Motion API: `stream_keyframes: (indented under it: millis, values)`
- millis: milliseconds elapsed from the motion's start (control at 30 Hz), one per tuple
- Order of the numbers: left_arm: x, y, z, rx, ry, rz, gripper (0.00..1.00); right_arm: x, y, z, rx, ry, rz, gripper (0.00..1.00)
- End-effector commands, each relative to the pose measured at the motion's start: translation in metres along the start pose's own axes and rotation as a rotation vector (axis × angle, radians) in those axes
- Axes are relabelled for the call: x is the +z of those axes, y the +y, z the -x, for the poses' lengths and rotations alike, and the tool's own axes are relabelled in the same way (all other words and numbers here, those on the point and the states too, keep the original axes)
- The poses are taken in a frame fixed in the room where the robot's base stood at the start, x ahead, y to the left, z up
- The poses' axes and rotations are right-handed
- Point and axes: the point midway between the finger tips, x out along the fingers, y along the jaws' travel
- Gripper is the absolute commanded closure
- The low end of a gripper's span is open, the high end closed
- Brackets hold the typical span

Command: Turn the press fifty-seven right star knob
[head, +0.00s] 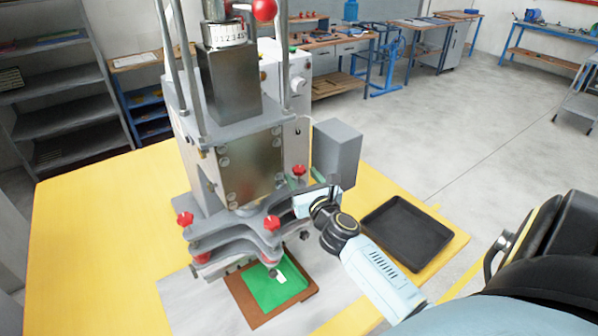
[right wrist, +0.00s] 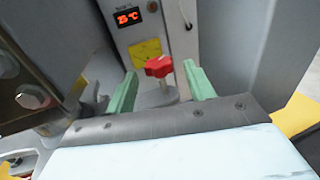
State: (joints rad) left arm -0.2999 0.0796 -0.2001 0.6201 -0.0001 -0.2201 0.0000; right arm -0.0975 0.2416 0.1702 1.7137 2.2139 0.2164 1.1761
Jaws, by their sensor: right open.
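The press (head: 250,165) is a grey and white machine on a yellow table. A red star knob (head: 299,170) sits at its right side, and it also shows in the right wrist view (right wrist: 158,67) on a grey round base. My right gripper (head: 304,177) reaches in from the right at this knob. In the right wrist view its two green fingers (right wrist: 160,75) are apart, one on each side of the knob, with gaps visible. Whether they reach its full depth I cannot tell. My left gripper is not in view.
A green piece (head: 270,290) lies on a brown plate below. A grey box (head: 337,150) is close behind my gripper. A black tray (head: 408,232) lies right.

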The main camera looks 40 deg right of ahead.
Motion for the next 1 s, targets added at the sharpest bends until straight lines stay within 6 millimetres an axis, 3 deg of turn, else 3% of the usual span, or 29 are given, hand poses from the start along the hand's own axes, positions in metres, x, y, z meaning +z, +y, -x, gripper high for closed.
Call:
stream_keyframes:
  millis: [200, 567, 900, 1000]
  values:
    - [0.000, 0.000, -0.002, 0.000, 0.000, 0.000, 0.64, 0.000, 0.000, -0.025, -0.001, -0.001, 0.001, 0.46]
    - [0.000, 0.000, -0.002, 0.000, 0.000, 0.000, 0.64, 0.000, 0.000, -0.030, 0.000, 0.000, 0.002, 0.46]
    - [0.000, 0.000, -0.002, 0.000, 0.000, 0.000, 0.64, 0.000, 0.000, -0.030, 0.000, 0.000, 0.002, 0.88]
    - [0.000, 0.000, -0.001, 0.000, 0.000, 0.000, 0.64, 0.000, -0.001, -0.030, 0.003, 0.000, 0.003, 0.90]
